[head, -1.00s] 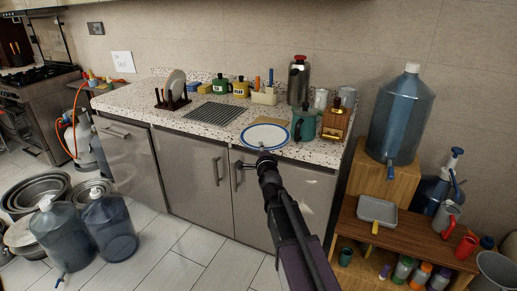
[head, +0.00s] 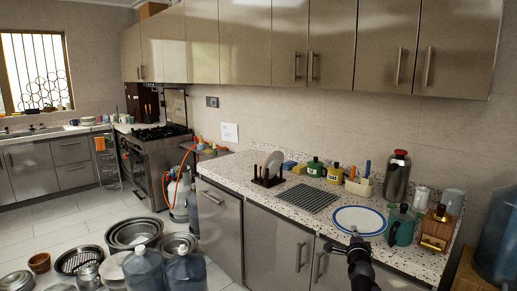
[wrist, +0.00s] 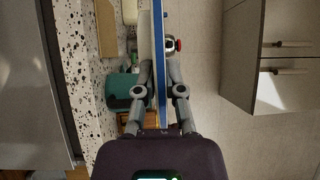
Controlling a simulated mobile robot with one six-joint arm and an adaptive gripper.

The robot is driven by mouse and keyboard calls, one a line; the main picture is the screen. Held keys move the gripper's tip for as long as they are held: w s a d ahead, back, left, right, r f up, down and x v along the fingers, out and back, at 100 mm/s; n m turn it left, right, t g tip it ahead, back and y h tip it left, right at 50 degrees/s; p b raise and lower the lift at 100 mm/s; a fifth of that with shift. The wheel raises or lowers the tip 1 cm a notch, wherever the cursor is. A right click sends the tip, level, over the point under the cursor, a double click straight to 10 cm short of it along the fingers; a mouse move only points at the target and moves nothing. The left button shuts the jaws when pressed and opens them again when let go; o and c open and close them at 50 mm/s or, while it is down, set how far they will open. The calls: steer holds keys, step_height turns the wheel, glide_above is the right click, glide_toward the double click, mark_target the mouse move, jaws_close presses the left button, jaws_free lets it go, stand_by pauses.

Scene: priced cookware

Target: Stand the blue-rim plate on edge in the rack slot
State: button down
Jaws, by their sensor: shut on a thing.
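The white plate with a blue rim (head: 345,214) is over the right part of the speckled counter, roughly level. My gripper (head: 355,234) is shut on its near edge. In the wrist view the plate (wrist: 159,30) shows edge-on as a thin blue and white strip between the fingers of my gripper (wrist: 160,68). It looks raised off the counter there, but the exact gap cannot be told. The dark rack (head: 267,182) stands to the left on the counter, upright, with pale plates (head: 274,163) on edge in it. Its free slots are too small to make out clearly.
A teal kettle (head: 402,228) and wooden grinder (head: 436,230) stand close right of the plate. A flat dark grille (head: 307,198) lies between rack and plate. Cabinets hang above.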

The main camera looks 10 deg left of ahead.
step_height(320, 180, up, 8)
steer(key=p, duration=0.6)
steer(key=shift+f, duration=0.1)
steer(key=shift+s+f, duration=0.1)
steer(key=shift+s, duration=0.05)
